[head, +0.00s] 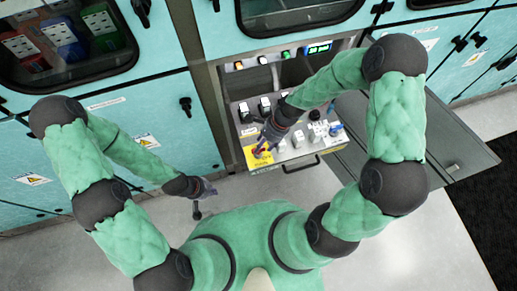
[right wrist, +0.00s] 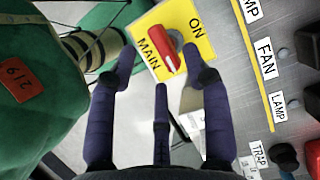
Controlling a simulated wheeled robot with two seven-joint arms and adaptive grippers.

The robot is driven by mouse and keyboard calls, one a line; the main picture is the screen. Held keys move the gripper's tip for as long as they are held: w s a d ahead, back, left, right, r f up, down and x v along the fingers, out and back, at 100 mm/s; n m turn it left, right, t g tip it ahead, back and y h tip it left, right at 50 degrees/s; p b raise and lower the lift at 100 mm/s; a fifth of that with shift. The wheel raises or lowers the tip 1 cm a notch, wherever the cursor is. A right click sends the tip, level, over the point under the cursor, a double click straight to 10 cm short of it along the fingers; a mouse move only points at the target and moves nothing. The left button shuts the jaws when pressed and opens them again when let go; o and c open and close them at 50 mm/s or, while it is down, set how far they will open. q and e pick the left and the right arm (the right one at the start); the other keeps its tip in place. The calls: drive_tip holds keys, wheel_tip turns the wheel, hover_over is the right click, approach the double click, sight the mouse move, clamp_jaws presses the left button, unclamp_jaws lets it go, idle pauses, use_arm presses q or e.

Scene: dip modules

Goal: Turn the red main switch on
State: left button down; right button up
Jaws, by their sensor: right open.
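The red main switch (right wrist: 164,50) is a red handle on a yellow plate (right wrist: 205,40) marked MAIN and ON. In the right wrist view the handle lies slanted across the plate, with the word ON to its right. My right gripper (right wrist: 158,62) is open. Its dark purple fingers spread on either side of the handle, and I see no contact. In the head view the right gripper (head: 262,150) is over the yellow plate (head: 257,160) and largely covers the switch. My left gripper (head: 202,198) hangs away from the panel, its fingers too small to judge.
The sloped grey control panel (head: 246,121) carries several other switches and knobs, with labels FAN (right wrist: 265,58) and LAMP (right wrist: 279,107) beside the plate. An open grey door (head: 455,150) stands to the right. Teal cabinets (head: 160,125) line the left. Floor in front is clear.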

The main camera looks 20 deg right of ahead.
drive_tip(key=shift+b+x, duration=0.5)
drive_tip(key=shift+x, duration=1.55)
clamp_jaws()
